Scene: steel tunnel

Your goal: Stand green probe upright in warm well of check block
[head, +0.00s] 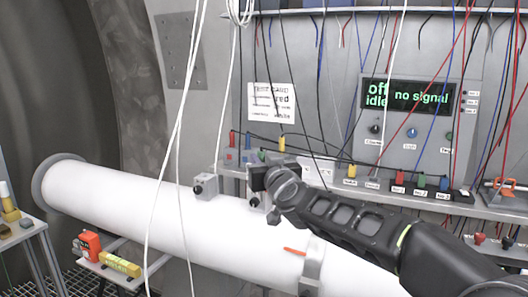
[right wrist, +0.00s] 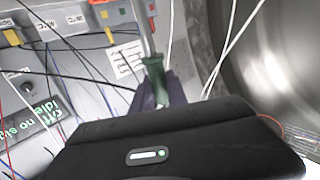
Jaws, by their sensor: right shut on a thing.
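The green probe (right wrist: 155,80) shows in the right wrist view, its green handle between the dark fingers of my right gripper (right wrist: 157,92) and a thin grey shaft running away from it. My right gripper (head: 258,180) is shut on the probe, above the white pipe and in front of the shelf's left part. In the head view the gripper mostly hides the probe. A small grey block (head: 231,157) with red and blue pieces standing at it is on the shelf just behind and left of the gripper. My left gripper is out of view.
A thick white pipe (head: 120,195) crosses below the shelf. White cables (head: 181,100) hang at left, and dark, red and blue wires hang before the panel. A display (head: 408,97) reads "off idle" and "no signal". Coloured plugs (head: 398,180) line the shelf at right.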

